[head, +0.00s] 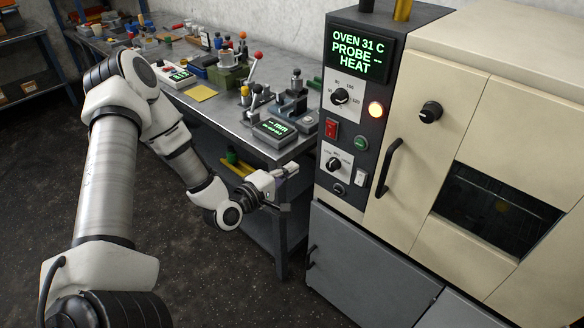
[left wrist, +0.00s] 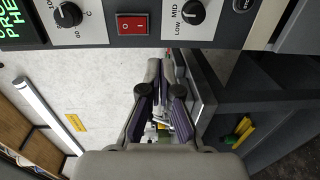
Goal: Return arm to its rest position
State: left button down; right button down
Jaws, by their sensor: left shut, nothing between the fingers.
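My left arm comes in from the left in the head view. Its gripper (head: 286,188) hangs in the air in front of the bench's near end, just left of the oven's control panel. In the left wrist view the two fingers of my left gripper (left wrist: 163,70) run close together with nothing held between them. The gripper is shut and empty. My right gripper shows in neither view.
A tall oven (head: 447,150) with a lit display stands at the right, above a grey cabinet (head: 365,265). A metal bench (head: 215,105) holds instruments, a yellow note (head: 201,93) and a small green-lit meter (head: 274,130). Dark floor (head: 225,285) is clear in front.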

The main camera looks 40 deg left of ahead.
pick_arm(q)
jog(key=s+d+f+m+g+h, duration=0.1)
jog(key=s+d+f+m+g, duration=0.35)
jog(key=d+f, duration=0.4)
jog(key=s+d+f+m+g+h, duration=0.1)
jog(key=s+d+f+m+g, duration=0.2)
jog(key=s+d+f+g, duration=0.4)
jog(key=s+f+m+g+y, duration=0.1)
jog(key=s+f+m+g, duration=0.1)
jog(key=s, duration=0.3)
jog(key=s+f+m+g+y, duration=0.1)
jog(key=s+f+m, duration=0.2)
jog(key=s, duration=0.3)
jog(key=s+a+f+m+g+y, duration=0.1)
jog(key=s+f+m+g, duration=0.1)
jog(key=s+m, duration=0.2)
jog(key=shift+s+f+g, duration=0.25)
jog(key=shift+s+g, duration=0.1)
jog(key=shift+s, duration=0.4)
